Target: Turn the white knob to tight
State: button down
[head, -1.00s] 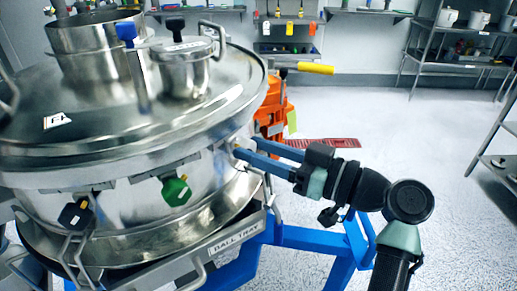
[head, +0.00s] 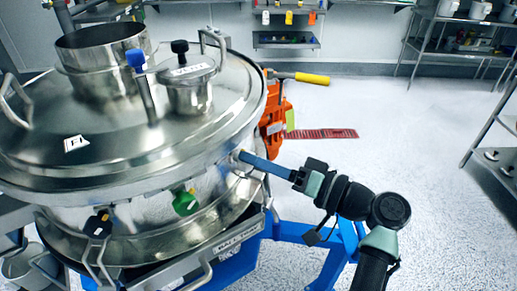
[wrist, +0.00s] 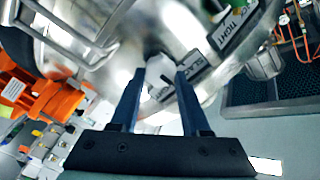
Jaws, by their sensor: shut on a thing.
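The white knob (wrist: 157,91) shows between my two blue fingers in the wrist view, on the side of the steel sifter (head: 120,120). My gripper (wrist: 161,78) is shut on it. Labels beside it read SLACK (wrist: 192,72) and TIGHT (wrist: 236,20), with SLACK nearer the fingers. In the head view my gripper (head: 243,156) reaches from the right to the sifter's side below the lid rim. One finger largely covers the other there, and the knob is hidden. I cannot tell the knob's exact angle.
A green knob (head: 186,203) and a black knob (head: 98,225) sit on the sifter's front side. A blue frame (head: 335,250) stands under the sifter near my arm. An orange machine (head: 273,115) is behind. The floor to the right is open.

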jog(key=shift+f+m+p, duration=0.2)
jog(key=shift+m+p, duration=3.95)
jog(key=shift+m, duration=0.75)
jog(key=shift+c, duration=1.9)
grip_release()
jog(key=b+v, duration=0.1)
jog(key=v, duration=1.2)
jog(key=shift+b, duration=0.3)
jog(key=shift+w, duration=0.1)
